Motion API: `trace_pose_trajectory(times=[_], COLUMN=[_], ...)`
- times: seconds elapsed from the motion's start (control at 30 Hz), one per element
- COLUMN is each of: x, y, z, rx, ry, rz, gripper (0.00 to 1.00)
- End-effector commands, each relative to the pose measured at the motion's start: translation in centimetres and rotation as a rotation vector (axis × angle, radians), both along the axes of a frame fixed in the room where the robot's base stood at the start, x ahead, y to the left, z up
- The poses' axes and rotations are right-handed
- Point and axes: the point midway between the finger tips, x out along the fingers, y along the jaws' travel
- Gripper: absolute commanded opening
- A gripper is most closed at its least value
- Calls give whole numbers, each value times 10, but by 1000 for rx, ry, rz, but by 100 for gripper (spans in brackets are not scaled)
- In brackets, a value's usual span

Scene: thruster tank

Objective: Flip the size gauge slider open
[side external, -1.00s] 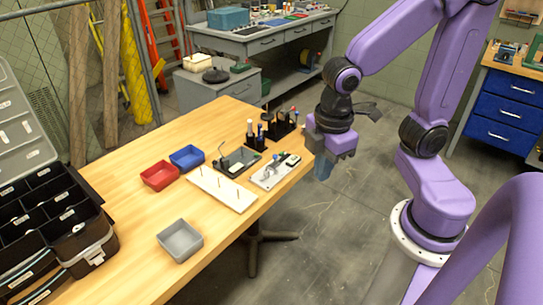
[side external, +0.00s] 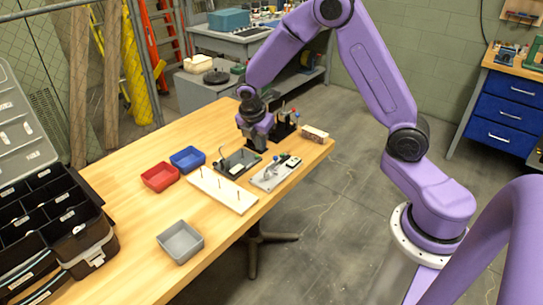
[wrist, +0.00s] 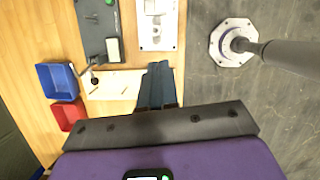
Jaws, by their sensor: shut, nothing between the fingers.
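A dark plate (side external: 238,162) with a pale block on it lies on the wooden table; it also shows at the top of the wrist view (wrist: 98,28). A light grey plate (side external: 268,181) with small fittings lies to its right, also in the wrist view (wrist: 157,28). I cannot tell for certain which part is the size gauge slider. My gripper (side external: 257,143) is over the far part of the table, beyond the plates in the side view, and hides what is behind it. In the wrist view my gripper (wrist: 158,66) has its bluish fingers together and empty.
A white peg board (side external: 222,189), red bin (side external: 160,176), blue bin (side external: 187,159) and grey bin (side external: 180,241) stand on the table (side external: 120,195). Dark tool holders (side external: 285,128) and a small box (side external: 314,133) are near my gripper. An open toolbox (side external: 85,240) is at left.

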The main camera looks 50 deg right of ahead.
Motion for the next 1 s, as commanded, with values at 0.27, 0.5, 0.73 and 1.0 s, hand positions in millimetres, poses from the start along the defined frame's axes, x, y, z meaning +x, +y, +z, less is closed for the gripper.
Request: trace_pose_trajectory(times=[0.27, 0.5, 0.73, 1.0], x=[14, 14, 13, 15], y=[-19, -19, -22, -34], z=[-14, -13, -23, -64], rx=[-20, -19, -20, -20], ry=[25, 25, 27, 30], rz=[44, 44, 42, 42], gripper=[0, 0, 0, 0])
